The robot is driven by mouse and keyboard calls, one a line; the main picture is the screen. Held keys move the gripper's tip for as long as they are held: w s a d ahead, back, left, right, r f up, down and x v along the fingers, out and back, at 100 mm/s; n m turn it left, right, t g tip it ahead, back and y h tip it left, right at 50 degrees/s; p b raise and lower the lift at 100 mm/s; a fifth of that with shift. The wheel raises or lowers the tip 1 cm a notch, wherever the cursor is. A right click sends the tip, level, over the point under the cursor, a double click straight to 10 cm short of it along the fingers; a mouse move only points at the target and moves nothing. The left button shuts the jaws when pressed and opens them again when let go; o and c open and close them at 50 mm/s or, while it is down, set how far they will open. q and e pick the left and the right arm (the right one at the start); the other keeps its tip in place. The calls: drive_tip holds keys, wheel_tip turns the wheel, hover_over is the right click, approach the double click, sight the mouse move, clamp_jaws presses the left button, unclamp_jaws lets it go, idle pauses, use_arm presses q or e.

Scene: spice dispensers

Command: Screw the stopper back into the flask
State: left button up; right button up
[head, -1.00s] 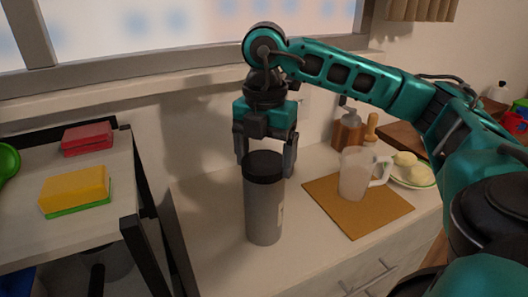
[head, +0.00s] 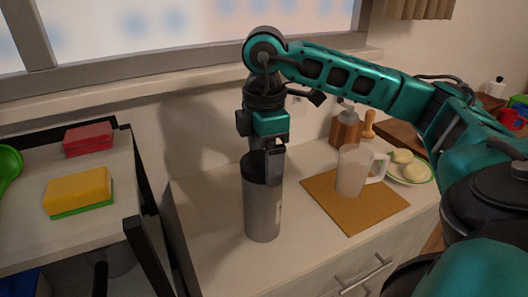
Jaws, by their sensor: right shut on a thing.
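The flask (head: 262,214) is a grey cylinder standing upright near the left end of the counter. A dark stopper (head: 254,170) sits at its top; I cannot tell how far it is screwed in. My right gripper (head: 264,158) points down from above and is shut on the stopper, with one finger in front of it. The other finger is mostly hidden. My left gripper is not in view.
A brown board (head: 370,212) with a clear mug (head: 352,170) on it lies right of the flask. A plate of pale round items (head: 409,168) and a wooden bottle (head: 346,128) stand behind. At left, a rack (head: 120,190) holds a yellow sponge (head: 78,188) and a red sponge (head: 88,139).

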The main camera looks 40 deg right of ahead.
drive_tip(key=shift+m, duration=0.5)
drive_tip(key=shift+m, duration=1)
drive_tip(key=o, duration=0.9)
